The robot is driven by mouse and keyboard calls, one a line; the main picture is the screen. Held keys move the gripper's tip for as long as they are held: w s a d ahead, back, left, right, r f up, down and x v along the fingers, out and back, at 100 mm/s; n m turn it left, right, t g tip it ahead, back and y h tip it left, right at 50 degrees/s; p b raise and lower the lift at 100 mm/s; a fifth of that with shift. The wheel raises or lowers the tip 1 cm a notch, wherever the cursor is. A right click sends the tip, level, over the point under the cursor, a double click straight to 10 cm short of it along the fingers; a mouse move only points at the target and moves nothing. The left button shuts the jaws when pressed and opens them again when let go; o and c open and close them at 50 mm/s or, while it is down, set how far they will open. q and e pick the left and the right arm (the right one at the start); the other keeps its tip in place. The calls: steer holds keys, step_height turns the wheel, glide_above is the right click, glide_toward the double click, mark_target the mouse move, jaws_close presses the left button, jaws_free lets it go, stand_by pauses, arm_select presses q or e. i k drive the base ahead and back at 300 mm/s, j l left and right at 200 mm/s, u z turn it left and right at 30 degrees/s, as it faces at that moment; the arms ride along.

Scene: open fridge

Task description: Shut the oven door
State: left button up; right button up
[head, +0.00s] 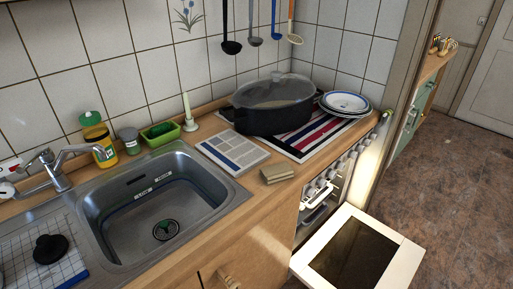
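The oven (327,187) is built in below the counter at the right, with a row of knobs along its upper front. Its door (398,272) hangs open, folded down and out into the room. The door has a white frame around a dark glass window (352,255), and its lower part is cut off by the picture's bottom edge. A rack shows inside the lit oven opening. Neither of my grippers shows in the head view.
A black lidded pot (273,104) and stacked plates (345,102) stand on the stove top. A sink (160,205) is at the left. Brown floor (455,185) lies clear right of the oven door.

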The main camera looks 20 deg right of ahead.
mark_target(353, 249)
steer(key=k+l, duration=0.1)
steer(key=l, duration=0.8)
steer(key=k+l+u, duration=0.1)
steer(key=l, duration=0.35)
steer(key=k+l, duration=0.15)
steer(key=l, duration=0.25)
steer(key=k+l, duration=0.1)
steer(key=l, duration=0.35)
steer(key=k+l, duration=0.1)
steer(key=l, duration=0.35)
steer(key=u, duration=0.05)
